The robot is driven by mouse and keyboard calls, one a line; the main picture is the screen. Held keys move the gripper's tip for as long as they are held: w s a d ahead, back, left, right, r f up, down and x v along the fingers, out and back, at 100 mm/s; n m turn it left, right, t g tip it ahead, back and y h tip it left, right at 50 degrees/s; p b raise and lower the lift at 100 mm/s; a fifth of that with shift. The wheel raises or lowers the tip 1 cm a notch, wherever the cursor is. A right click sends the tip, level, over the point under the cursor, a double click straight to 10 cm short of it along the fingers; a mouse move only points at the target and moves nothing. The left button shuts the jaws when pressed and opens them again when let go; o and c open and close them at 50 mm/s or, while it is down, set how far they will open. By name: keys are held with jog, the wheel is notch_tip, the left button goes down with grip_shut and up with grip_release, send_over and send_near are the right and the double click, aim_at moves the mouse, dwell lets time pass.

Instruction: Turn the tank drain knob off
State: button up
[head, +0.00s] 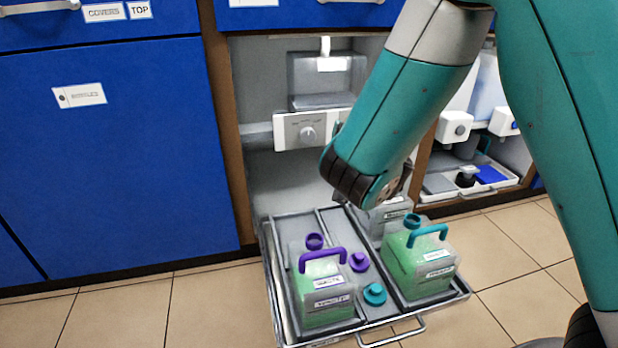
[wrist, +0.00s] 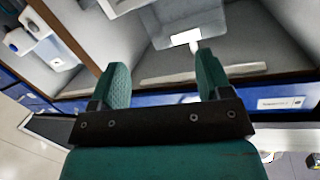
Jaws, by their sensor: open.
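A white panel (head: 289,133) with a round grey knob (head: 307,134) is mounted in the open left bay, below a translucent tank (head: 310,75). Small marks surround the knob, too small to read. My arm's end is in front of the bay, just right of and below the knob; the head view hides my fingertips. In the wrist view my gripper (wrist: 163,75) is open, its two teal fingers wide apart with nothing between them. That view looks into a grey bay with a white label (wrist: 185,37); I cannot make out the knob there.
A pulled-out tray (head: 283,290) stands below, holding containers with a purple handle (head: 322,258) and a teal handle (head: 427,231), plus loose caps. The right bay has white knob units (head: 454,126). Blue cabinet doors (head: 110,160) fill the left. Tiled floor is free at front left.

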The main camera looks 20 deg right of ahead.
jog(key=w+a+f+n+t+y+b, duration=0.1)
jog(key=a+f+y+b, duration=0.1)
jog(key=f+b, duration=0.25)
jog(key=a+f+n+t+y+b, duration=0.1)
jog(key=a+f+n+b, duration=0.15)
jog(key=f, duration=0.25)
jog(key=p, duration=1.9)
send_near(308, 138)
jog(key=shift+r+m, duration=0.35)
jog(key=p, duration=0.3)
jog(key=shift+w+d, duration=0.1)
jog(key=shift+d, duration=0.05)
jog(key=w, duration=0.2)
jog(key=w+p, duration=0.1)
jog(key=w, duration=0.1)
jog(key=w+f+p, duration=0.1)
jog(key=w, duration=0.2)
jog(key=shift+w, duration=0.9)
